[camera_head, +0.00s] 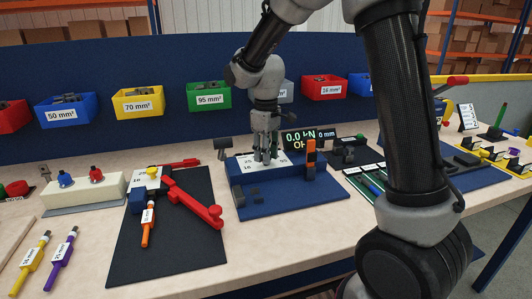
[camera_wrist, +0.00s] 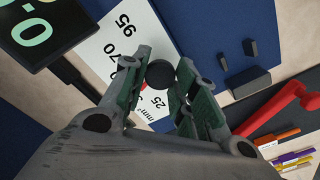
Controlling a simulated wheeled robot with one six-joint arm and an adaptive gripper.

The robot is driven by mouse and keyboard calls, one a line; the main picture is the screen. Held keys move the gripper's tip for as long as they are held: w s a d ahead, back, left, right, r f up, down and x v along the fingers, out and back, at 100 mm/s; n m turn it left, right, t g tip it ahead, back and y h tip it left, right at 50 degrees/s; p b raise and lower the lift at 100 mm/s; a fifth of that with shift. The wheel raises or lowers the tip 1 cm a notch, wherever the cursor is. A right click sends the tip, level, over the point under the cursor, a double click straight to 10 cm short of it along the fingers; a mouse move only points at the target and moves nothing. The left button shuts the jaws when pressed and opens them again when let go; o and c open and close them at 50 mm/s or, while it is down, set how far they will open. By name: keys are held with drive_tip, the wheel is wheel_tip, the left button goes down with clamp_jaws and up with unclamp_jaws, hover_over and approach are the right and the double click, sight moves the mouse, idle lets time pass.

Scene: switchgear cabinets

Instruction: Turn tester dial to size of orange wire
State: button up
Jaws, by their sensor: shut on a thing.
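The tester (camera_head: 280,185) is a blue block with a white number plate on top. Its dial (camera_wrist: 160,74) is a dark round knob on that plate. My gripper (camera_head: 265,157) points down over the plate; in the wrist view its fingers (camera_wrist: 160,88) are shut on the dial from both sides. Numbers 95, 70 and 25 show around it; a small red mark is partly hidden by a finger. Which number the dial points to cannot be told. The orange wire (camera_head: 146,236) extends from a red-handled tool on the black mat; its label is too small to read.
A lit display (camera_head: 308,138) stands behind the tester, and an upright orange piece (camera_head: 311,154) on its right. The red-handled tool (camera_head: 195,205) lies to the left. Yellow (camera_head: 35,262) and purple (camera_head: 63,262) wires lie at front left. Labelled bins hang behind.

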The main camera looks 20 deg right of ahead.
idle(0.3)
drive_tip(key=o, duration=1.1)
drive_tip(key=shift+c, duration=0.2)
wheel_tip(320, 180, up, 12)
